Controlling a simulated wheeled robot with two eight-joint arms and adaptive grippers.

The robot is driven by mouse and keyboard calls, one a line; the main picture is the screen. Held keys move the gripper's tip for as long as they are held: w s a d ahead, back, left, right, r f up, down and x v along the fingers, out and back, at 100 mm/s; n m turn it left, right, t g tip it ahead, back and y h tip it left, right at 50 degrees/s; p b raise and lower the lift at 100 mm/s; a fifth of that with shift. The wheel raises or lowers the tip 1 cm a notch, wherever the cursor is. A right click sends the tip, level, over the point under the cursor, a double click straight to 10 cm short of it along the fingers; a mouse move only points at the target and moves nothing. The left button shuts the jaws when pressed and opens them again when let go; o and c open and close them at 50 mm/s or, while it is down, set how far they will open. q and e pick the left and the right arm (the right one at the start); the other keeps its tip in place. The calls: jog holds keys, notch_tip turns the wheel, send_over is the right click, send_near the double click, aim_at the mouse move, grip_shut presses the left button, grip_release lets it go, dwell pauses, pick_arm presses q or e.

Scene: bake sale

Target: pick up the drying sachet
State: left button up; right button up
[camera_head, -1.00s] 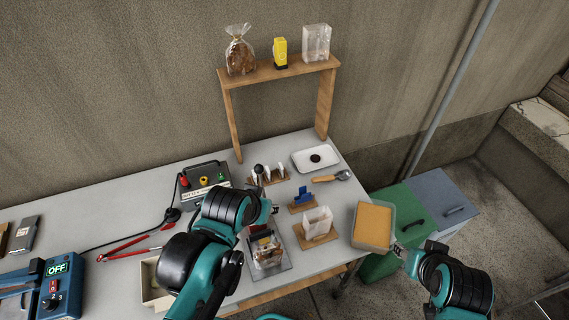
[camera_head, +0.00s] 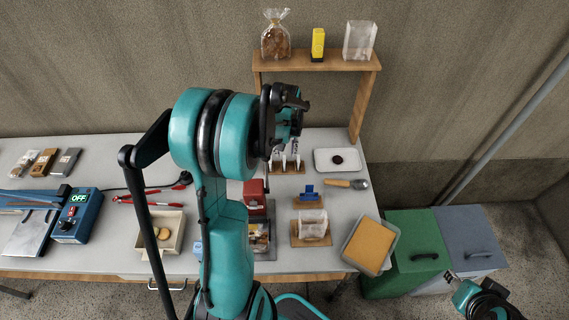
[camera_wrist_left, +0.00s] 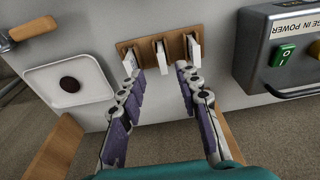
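Three thin white sachets stand upright in a wooden rack; the left (camera_wrist_left: 132,63), middle (camera_wrist_left: 162,58) and right (camera_wrist_left: 194,52) ones show in the left wrist view. I cannot tell any label on them. The rack (camera_head: 284,168) also shows in the head view, partly behind my arm. My left gripper (camera_wrist_left: 159,77) is open and empty. Its fingers point toward the rack, with the middle sachet between the fingertip directions and the outer sachets close to the tips. In the head view the left gripper (camera_head: 292,118) is above the rack. My right gripper (camera_head: 453,283) is low at the right, its fingers unclear.
A white tray (camera_head: 324,169) with a dark round item and a scoop (camera_head: 345,184) lie beside the rack. A grey power box (camera_wrist_left: 276,60) stands at its other side. The wooden shelf (camera_head: 345,62) rises behind. A tray (camera_head: 371,245) with a tan slab sits at the table's corner.

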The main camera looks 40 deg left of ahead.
aim_at(284, 159)
pick_arm(q)
jog(key=f+b, duration=0.1)
jog(key=f, duration=0.1)
jog(key=f+b, duration=0.1)
jog(key=f, duration=0.1)
jog(key=a+f+b, duration=0.1)
jog(key=f, duration=0.1)
jog(key=shift+w+f, duration=0.25)
jog(key=shift+w, duration=0.05)
jog(key=shift+r, duration=0.1)
jog(key=shift+c, duration=0.9)
grip_shut()
